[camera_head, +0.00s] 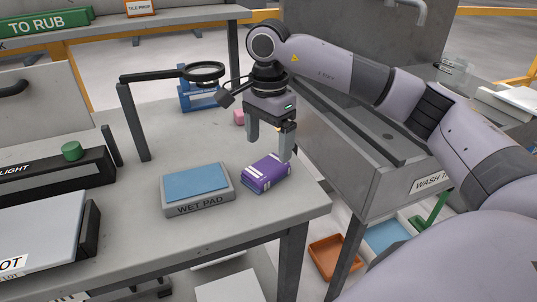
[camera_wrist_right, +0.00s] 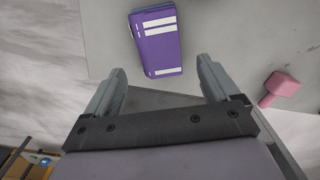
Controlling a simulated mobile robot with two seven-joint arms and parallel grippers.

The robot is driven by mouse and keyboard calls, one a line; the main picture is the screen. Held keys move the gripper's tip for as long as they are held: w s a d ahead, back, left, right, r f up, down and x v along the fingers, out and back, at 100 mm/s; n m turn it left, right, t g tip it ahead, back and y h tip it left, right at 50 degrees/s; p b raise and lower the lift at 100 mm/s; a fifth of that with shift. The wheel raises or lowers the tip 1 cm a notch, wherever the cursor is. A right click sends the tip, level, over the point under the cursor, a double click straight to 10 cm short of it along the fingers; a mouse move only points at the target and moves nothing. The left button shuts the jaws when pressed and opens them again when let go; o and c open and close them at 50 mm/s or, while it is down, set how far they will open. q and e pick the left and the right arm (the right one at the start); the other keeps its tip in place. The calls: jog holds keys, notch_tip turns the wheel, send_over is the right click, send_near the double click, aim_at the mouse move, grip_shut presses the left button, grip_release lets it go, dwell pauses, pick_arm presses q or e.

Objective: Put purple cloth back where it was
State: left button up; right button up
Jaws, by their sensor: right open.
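The purple cloth (camera_head: 266,174) is a folded block with white stripes. It lies on the grey table just right of the wet pad tray, near the table's right front edge. In the right wrist view the purple cloth (camera_wrist_right: 156,42) lies ahead of the fingertips, with nothing between them. My right gripper (camera_head: 269,147) is open and empty, above and just behind the cloth; its fingers also show apart in the right wrist view (camera_wrist_right: 162,82). The wet pad tray (camera_head: 198,209) holds a blue pad (camera_head: 196,182). My left gripper is not in view.
A pink object (camera_head: 239,117) stands behind the gripper. A ring on a black stand (camera_head: 137,120) and a blue holder (camera_head: 198,97) are farther back. A metal wash trough (camera_head: 374,185) stands right of the table. An orange tray (camera_head: 327,257) is below.

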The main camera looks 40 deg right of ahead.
aim_at(268, 166)
notch_tip(268, 166, up, 7)
jog(key=shift+f, duration=0.2)
dwell(0.6)
